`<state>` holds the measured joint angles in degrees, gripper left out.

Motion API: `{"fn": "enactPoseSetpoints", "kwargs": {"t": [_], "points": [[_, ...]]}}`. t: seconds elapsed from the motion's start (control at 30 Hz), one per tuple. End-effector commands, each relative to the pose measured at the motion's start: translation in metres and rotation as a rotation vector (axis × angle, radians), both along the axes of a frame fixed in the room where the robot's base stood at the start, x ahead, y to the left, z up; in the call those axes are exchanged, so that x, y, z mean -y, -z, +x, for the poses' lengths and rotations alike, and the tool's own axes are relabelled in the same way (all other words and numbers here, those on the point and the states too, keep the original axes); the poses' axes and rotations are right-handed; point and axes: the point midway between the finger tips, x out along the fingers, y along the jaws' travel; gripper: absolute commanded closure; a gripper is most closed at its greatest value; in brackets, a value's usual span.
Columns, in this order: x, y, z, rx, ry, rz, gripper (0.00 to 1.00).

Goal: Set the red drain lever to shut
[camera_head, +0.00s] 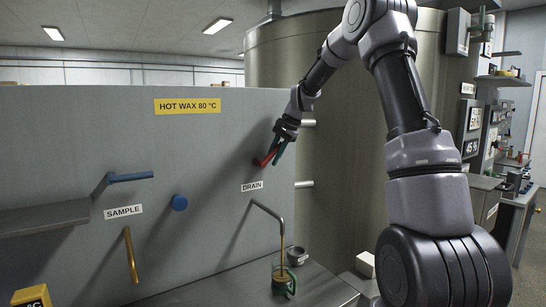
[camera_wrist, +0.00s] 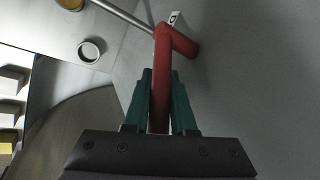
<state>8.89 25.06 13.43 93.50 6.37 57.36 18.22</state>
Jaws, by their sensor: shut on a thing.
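The red drain lever (camera_head: 264,160) sits on the grey panel above the DRAIN label (camera_head: 252,186). Its bar slants up and to the right from its hub. My gripper (camera_head: 279,152) is shut on the bar. In the wrist view the green fingers (camera_wrist: 160,103) lie on either side of the red lever (camera_wrist: 163,55), whose hub meets the panel at upper right. Below the label a bent drain pipe (camera_head: 268,210) points down. A thin amber line runs from its mouth into a small green-handled jar (camera_head: 280,274).
A blue SAMPLE lever (camera_head: 131,177), a blue knob (camera_head: 179,203) and a brass pipe (camera_head: 131,255) are to the left. A large steel tank (camera_head: 345,190) stands to the right of the panel.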

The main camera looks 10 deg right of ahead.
Motion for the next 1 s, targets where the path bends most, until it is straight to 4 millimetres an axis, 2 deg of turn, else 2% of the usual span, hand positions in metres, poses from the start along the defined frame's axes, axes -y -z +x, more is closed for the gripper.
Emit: {"fn": "enactPoseSetpoints", "kwargs": {"t": [0.2, 0.6, 1.0], "points": [[0.006, 0.009, 0.002, -0.065, 0.007, 0.157, 1.0], [0.006, 0.028, 0.003, -0.189, 0.006, 0.457, 1.0], [0.004, 0.037, 0.002, -0.255, 0.004, 0.616, 1.0]]}}
